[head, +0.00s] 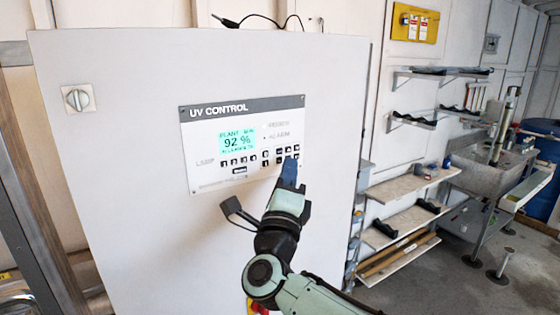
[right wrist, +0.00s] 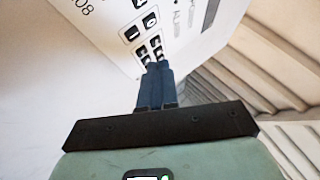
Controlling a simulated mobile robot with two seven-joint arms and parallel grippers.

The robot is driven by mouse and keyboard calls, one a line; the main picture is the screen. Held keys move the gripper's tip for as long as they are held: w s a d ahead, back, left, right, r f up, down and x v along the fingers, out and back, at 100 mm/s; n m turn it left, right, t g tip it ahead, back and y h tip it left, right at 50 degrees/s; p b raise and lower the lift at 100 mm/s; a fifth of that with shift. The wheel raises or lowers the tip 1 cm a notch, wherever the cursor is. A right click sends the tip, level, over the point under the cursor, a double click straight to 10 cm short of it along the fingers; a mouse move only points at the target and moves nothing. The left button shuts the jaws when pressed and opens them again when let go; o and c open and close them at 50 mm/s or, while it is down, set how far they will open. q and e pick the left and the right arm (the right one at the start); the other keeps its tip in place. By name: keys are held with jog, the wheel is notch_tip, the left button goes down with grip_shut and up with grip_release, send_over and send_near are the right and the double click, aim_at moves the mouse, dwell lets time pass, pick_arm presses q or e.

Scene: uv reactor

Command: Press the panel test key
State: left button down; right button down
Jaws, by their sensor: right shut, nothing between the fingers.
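The UV control panel (head: 243,143) is on the front of a large light grey cabinet (head: 120,150). It has a lit green display (head: 238,140) reading 92 % and a row of small black keys (head: 252,159). My right gripper (head: 289,165) is shut and empty, its blue fingertips at the right end of the key row, covering some keys. In the right wrist view the fingertips (right wrist: 156,70) overlap the lower keys, and other keys (right wrist: 146,24) show beyond them. I cannot tell whether the tips touch a key. The key labels are too small to read. My left gripper is not in view.
A rotary switch (head: 78,98) is on the cabinet's upper left. A black cable (head: 262,18) lies on its top. Shelves (head: 400,190), a metal sink (head: 490,160) and a blue barrel (head: 540,150) stand to the right.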

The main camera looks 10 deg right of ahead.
jog(key=shift+w, duration=0.1)
jog(key=shift+w+a, duration=0.15)
jog(key=shift+w, duration=0.15)
jog(key=shift+w, duration=0.25)
dwell(0.4)
jog(key=shift+s+f+b, duration=0.15)
jog(key=shift+s+b, duration=0.3)
jog(key=shift+s, duration=0.3)
